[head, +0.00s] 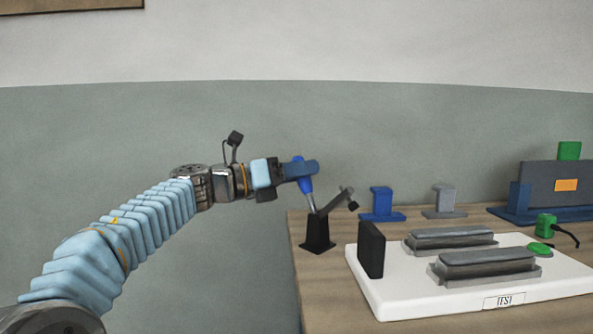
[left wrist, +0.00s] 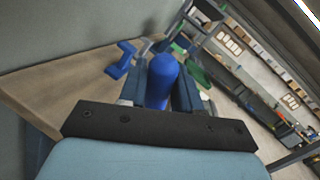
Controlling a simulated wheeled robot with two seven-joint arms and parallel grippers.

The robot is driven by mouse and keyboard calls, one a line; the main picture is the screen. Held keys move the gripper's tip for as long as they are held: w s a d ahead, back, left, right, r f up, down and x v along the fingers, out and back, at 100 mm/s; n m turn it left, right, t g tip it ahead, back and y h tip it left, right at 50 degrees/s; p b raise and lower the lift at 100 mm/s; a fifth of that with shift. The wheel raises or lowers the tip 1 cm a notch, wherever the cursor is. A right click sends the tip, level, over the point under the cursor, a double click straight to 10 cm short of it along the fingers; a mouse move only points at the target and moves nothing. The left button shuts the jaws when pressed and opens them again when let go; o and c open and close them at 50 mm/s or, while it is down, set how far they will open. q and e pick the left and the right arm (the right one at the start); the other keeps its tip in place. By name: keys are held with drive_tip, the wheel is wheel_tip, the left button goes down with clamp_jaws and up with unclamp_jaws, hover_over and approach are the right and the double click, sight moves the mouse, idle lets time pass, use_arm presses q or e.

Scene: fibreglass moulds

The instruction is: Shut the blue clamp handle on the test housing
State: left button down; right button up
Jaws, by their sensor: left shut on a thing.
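My left gripper (head: 301,170) comes in from the left and is shut on the handle's upper part. In the left wrist view the blue handle (left wrist: 162,82) sits between the two fingers. The white test housing base (head: 390,301) lies right of the clamp, with a black upright block (head: 371,250) at its left end. My right gripper is out of view.
On the wooden table (head: 335,300), a blue stand (head: 382,203) and a grey stand (head: 444,201) are behind the housing. Grey ribbed blocks (head: 486,265) sit on the white base. A green plug (head: 546,225) and a dark panel (head: 553,182) are at the right. The table's left edge is beside the clamp.

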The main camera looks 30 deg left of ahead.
use_arm(q)
drive_tip(key=c, duration=0.9)
unclamp_jaws()
drive_tip(key=shift+o, duration=0.2)
drive_tip(key=b+v, duration=0.1)
drive_tip(key=v, duration=1.2)
drive_tip(key=shift+s+a, duration=0.25)
drive_tip(key=shift+a, duration=0.05)
